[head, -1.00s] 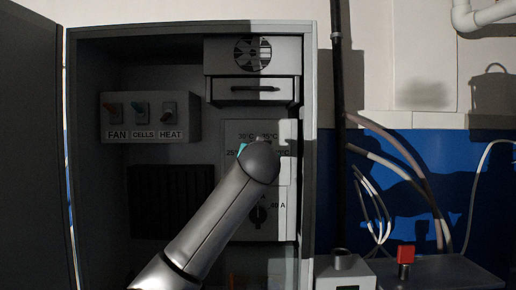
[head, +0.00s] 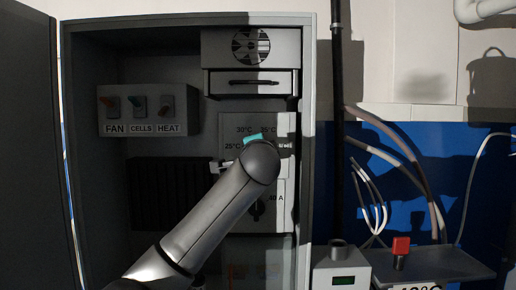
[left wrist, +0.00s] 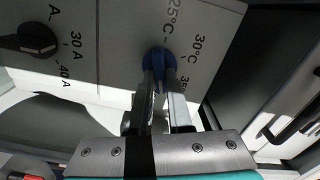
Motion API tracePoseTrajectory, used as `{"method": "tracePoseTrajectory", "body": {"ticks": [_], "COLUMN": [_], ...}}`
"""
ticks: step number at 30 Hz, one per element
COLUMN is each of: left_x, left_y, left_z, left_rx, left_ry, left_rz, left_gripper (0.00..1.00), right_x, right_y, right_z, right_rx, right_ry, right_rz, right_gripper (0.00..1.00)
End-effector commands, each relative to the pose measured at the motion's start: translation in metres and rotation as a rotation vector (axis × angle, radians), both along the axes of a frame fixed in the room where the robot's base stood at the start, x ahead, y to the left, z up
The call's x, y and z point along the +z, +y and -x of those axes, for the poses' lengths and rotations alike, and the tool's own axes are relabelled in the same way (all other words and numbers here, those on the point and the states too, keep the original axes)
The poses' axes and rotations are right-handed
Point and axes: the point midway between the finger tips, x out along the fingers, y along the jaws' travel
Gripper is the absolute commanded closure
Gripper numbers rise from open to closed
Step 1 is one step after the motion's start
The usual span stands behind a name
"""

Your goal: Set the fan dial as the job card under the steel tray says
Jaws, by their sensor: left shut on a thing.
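The fan dial appears to be the blue knob (left wrist: 154,62) in the left wrist view, on a grey panel with 25°C and 30°C marks around it. My left gripper (left wrist: 161,78) has its fingers shut on this knob. Its pointer cannot be read between the fingers. In the head view my left arm covers the knob, while the temperature scale panel (head: 232,122) shows around it. My right gripper is not in view.
A black ampere dial (left wrist: 28,41) sits beside the blue knob. A switch box (head: 149,110) marked FAN, CELLS and HEAT is at the cabinet's left. A drawer (head: 251,83) is above the panel. A red-topped switch (head: 400,247) stands outside, right.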

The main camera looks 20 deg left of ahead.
Motion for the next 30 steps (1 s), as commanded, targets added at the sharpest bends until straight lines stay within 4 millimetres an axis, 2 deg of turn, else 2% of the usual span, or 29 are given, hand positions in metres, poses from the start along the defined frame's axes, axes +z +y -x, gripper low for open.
{"method": "tracePoseTrajectory", "body": {"ticks": [12, 30], "left_x": [-0.0023, -0.0028], "left_y": [-0.0011, -0.0012], "left_z": [-0.0002, -0.0003], "left_rx": [-0.003, -0.003], "left_ry": [0.074, 0.095], "left_rz": [-0.253, -0.325], "left_gripper": [1.0, 1.0], "right_x": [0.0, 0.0], "right_y": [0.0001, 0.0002], "right_z": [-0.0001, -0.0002], "right_rx": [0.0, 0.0], "right_ry": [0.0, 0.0], "right_rz": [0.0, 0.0], "right_gripper": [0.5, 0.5]}}
